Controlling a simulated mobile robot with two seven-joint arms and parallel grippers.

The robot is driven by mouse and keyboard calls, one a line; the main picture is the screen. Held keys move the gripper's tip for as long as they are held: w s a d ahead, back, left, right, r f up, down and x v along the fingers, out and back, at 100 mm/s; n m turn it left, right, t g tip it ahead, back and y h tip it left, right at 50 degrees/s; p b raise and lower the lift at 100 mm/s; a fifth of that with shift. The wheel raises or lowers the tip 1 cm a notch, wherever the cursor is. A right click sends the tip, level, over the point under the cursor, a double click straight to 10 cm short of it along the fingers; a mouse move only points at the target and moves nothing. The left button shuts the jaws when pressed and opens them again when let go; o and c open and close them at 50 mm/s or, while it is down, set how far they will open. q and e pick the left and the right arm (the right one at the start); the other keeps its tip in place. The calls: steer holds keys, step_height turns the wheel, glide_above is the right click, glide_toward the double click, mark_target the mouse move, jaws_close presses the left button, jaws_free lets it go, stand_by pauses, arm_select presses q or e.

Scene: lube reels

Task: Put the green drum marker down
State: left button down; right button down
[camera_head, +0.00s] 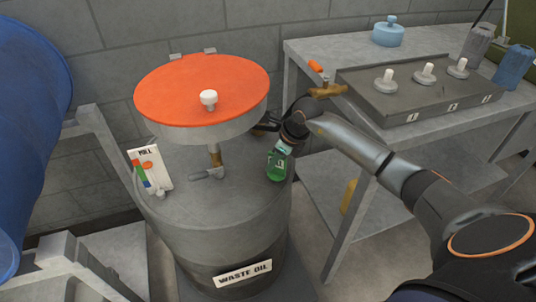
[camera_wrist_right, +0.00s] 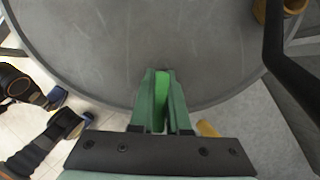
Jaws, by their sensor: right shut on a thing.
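The green drum marker (camera_head: 277,168) is at the right edge of the top of the grey waste oil drum (camera_head: 235,215). My right gripper (camera_head: 283,149) is shut on it from above. In the right wrist view, the marker shows as a bright green strip (camera_wrist_right: 162,86) between the two green fingers (camera_wrist_right: 161,100), with the grey drum top (camera_wrist_right: 120,45) beyond. I cannot tell whether the marker touches the drum top. My left gripper is not in view.
An orange round lid (camera_head: 180,85) with a white knob stands raised over the drum. A white card (camera_head: 150,170) stands at the drum's left. A metal bench (camera_head: 310,52) at right holds a grey box (camera_head: 400,108) with several white knobs. A blue drum (camera_head: 25,120) is far left.

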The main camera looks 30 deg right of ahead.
steer(key=shift+w+d+b, duration=0.15)
steer(key=shift+w+d, duration=0.05)
steer(key=shift+w, duration=0.8)
steer(key=shift+w+d+b, duration=0.15)
steer(key=shift+w+d, duration=0.05)
steer(key=shift+w, duration=0.75)
steer(key=shift+w+f, duration=0.1)
steer(key=shift+f, duration=0.05)
steer(key=shift+d+f, duration=0.1)
steer(key=shift+f, duration=0.2)
steer(key=c, duration=0.9)
jaws_free()
steer(key=shift+r, duration=0.1)
